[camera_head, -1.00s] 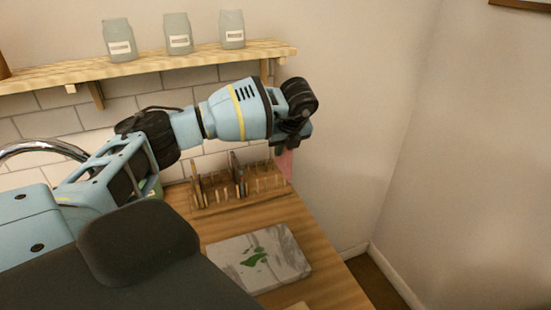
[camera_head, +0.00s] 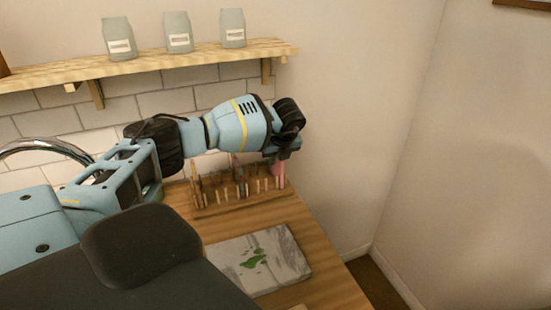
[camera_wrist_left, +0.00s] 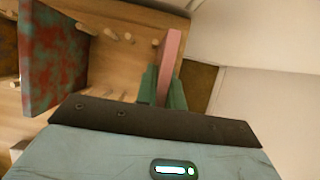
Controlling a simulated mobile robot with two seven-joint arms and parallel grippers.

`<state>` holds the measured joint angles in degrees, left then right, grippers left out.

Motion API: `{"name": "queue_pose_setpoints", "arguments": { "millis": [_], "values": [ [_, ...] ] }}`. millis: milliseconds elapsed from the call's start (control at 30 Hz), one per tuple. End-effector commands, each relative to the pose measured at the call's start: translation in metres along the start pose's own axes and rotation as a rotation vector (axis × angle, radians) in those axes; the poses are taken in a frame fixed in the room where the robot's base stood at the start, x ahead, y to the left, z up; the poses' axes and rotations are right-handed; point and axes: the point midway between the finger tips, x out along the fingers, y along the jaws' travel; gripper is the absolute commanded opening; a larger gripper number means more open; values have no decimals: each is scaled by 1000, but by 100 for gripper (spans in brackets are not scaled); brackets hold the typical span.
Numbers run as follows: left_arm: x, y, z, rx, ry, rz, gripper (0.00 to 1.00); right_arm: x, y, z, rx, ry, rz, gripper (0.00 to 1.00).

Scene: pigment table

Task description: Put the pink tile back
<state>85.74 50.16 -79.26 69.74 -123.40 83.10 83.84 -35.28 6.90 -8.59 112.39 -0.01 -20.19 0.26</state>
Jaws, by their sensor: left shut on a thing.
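The pink tile (camera_head: 278,169) hangs below my left gripper (camera_head: 280,158) at the right end of the wooden peg rack (camera_head: 214,210). In the left wrist view the pink tile (camera_wrist_left: 171,52) stands edge-on between the green fingertips of my left gripper (camera_wrist_left: 162,88), which is shut on it. The rack's pegs show to the left of it there. I cannot tell whether the tile's lower edge touches the rack. My right gripper is not in view.
A red and teal mottled tile (camera_wrist_left: 52,58) stands in the rack left of the gripper. A marble slab (camera_head: 283,262) with a green smear lies in front of the rack. Several jars (camera_head: 178,33) stand on the shelf (camera_head: 150,65) above. The wall is close behind.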

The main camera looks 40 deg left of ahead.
Motion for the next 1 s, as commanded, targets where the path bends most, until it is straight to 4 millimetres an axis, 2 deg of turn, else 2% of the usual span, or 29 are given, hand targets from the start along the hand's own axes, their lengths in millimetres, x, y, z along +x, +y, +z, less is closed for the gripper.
{"name": "queue_pose_setpoints", "arguments": {
  "millis": [400,433,600,867,1000],
  "values": [
    [4,0,1,-3,-1,-3,0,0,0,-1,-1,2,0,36],
    [4,0,1,-2,-1,-3,12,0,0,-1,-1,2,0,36],
    [4,0,1,-2,-1,-3,32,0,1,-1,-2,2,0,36],
    [4,0,1,-2,-1,-3,32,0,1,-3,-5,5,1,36],
    [-6,-1,2,-2,-2,-6,32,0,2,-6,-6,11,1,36]
  ]
}}
